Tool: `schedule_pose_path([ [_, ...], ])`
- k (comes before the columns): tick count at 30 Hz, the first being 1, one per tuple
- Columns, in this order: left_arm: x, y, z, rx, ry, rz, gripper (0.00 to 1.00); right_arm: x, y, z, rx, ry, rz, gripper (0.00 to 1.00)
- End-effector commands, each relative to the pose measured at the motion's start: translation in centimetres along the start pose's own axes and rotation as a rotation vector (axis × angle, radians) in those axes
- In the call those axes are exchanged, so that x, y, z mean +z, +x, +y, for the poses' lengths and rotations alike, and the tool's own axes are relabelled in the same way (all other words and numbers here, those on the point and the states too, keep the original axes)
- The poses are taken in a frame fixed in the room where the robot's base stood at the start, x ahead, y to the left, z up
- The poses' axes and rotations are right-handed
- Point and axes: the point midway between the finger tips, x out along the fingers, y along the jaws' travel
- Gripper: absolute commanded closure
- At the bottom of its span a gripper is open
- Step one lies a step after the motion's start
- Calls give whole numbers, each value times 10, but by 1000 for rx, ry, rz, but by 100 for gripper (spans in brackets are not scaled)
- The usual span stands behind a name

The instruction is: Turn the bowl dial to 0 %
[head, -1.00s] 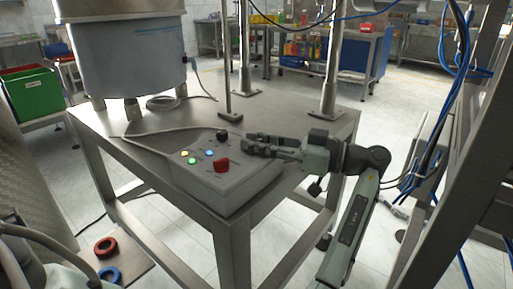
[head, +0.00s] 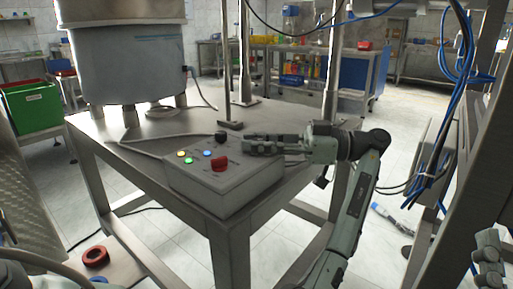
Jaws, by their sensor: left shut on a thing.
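The grey control box (head: 225,188) stands on the steel table. Its sloped top carries a black knob (head: 221,137), a red knob (head: 219,163) and small lit yellow, green and blue lamps (head: 189,160). My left gripper (head: 250,145) reaches in from the right over the box's far right part, fingers pointing left. It is shut on a dial that its fingers hide; the dial's setting cannot be read. The black knob shows just left of the fingertips, apart from them. Part of my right gripper (head: 488,262) shows at the lower right edge; its fingertips are unclear.
A large bowl feeder drum (head: 128,65) stands on the table's (head: 110,120) back left. A cable runs across the tabletop behind the box. Steel posts (head: 331,75) rise at the back. A frame with blue cables (head: 440,130) stands at right. A red ring (head: 96,256) lies low at left.

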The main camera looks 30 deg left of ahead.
Motion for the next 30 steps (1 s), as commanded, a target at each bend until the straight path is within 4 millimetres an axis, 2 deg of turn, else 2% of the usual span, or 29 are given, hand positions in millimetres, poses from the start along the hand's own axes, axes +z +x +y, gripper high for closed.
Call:
schedule_pose_path([
  [7, 0, 0, 0, 1, 1, -1, 100, 0, 0, 0, 0, 0, 1, 60],
  [8, 0, 0, 0, 1, 1, 0, 78, 0, 0, 0, 0, 0, 1, 60],
  [13, 0, 0, 0, 1, 0, 0, 57, 0, 0, 0, 0, 0, 0, 60],
  [23, -2, 0, 0, 1, -1, 0, 57, 0, 0, 0, 0, 0, -2, 60],
  [26, -12, 0, 0, 0, -4, -1, 57, 0, 0, 0, 0, -1, -1, 60],
  [30, -37, 0, 0, 1, -6, -1, 57, 0, 0, 0, 0, 0, -1, 60],
])
